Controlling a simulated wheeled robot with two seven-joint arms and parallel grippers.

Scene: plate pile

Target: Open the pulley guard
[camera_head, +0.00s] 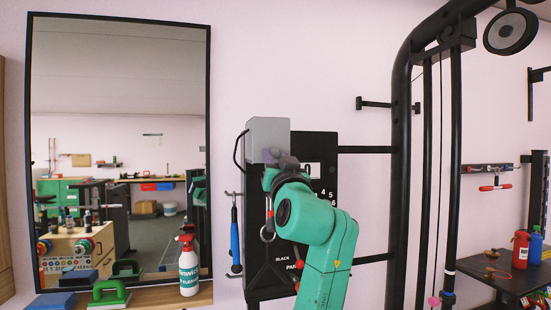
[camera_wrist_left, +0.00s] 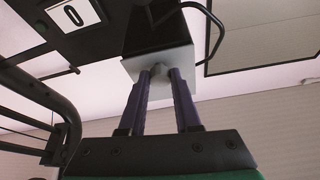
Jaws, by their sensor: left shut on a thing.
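The pulley guard seems to be the tall box on the wall, with a grey upper part (camera_head: 268,132) and a black lower body; its name is not written on it. In the left wrist view its grey face (camera_wrist_left: 186,62) is right before my fingers. My left gripper (camera_head: 273,160) is at the front of the grey part. In the left wrist view its two dark fingers (camera_wrist_left: 160,82) are closed on a small grey knob (camera_wrist_left: 158,69) on that face. The gripper and green arm hide part of the box's front. My right gripper is not in view.
A black panel (camera_head: 328,180) with white numbers adjoins the box. A blue-handled tool (camera_head: 235,240) hangs left of it. A framed mirror (camera_head: 120,60) is further left, above a shelf with a spray bottle (camera_head: 188,270). A black gym frame (camera_head: 399,150) stands right.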

